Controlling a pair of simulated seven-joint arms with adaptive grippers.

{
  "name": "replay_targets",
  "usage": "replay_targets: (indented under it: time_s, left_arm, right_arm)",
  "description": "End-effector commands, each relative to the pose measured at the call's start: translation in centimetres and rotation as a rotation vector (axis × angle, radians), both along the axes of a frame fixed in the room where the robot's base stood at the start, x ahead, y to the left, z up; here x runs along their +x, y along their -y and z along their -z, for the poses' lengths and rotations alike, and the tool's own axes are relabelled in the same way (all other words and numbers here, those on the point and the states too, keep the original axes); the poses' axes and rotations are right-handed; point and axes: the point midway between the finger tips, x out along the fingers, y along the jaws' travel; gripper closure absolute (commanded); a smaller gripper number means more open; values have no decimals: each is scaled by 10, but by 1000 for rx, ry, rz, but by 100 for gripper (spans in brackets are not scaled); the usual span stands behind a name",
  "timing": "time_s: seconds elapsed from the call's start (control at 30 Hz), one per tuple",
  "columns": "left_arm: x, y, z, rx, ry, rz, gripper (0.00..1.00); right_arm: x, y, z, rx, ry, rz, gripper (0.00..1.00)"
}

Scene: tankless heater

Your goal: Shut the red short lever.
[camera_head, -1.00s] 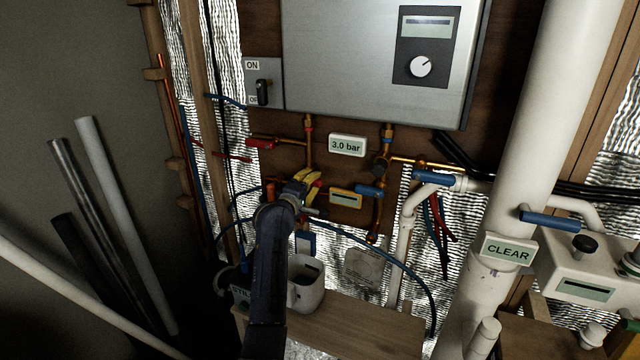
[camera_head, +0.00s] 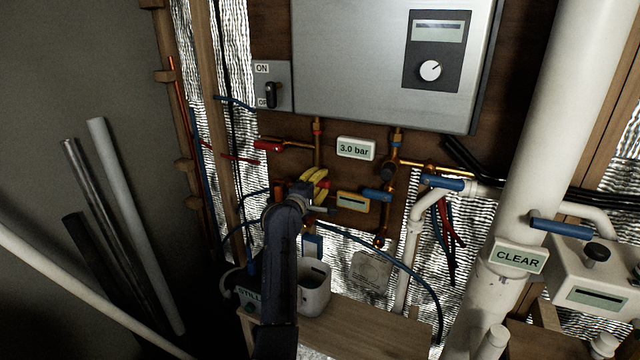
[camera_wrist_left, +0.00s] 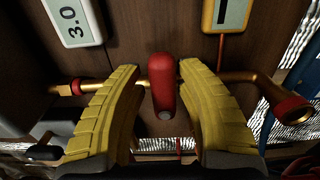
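A short red lever (camera_wrist_left: 162,85) shows in the left wrist view on a brass pipe (camera_wrist_left: 240,77). My left gripper (camera_head: 318,182) is at the brass pipework below the heater. In the left wrist view its two yellow fingers stand open on either side of the lever, with a gap visible on both sides. In the head view the gripper mostly hides this lever. Another red handle (camera_head: 268,146) sits up and to the left of the gripper. My right gripper is not in view.
A 3.0 bar label (camera_head: 355,148) and a yellow-framed display (camera_head: 352,201) are close to the gripper. Blue levers (camera_head: 377,195) lie to its right. A white mug (camera_head: 314,290) stands below on a wooden shelf (camera_head: 375,325). A large white pipe (camera_head: 550,120) is further right.

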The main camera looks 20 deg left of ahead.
Motion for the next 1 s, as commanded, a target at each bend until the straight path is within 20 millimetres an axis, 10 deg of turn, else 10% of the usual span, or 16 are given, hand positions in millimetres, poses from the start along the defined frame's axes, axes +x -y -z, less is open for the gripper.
replay_targets:
  time_s: [0.47, 1.0]
  left_arm:
    - [-6, -1, 3, 3, -5, 0, 53]
    - [-89, -8, 3, 3, -4, -1, 53]
  right_arm:
    - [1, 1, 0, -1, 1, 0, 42]
    - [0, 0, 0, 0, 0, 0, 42]
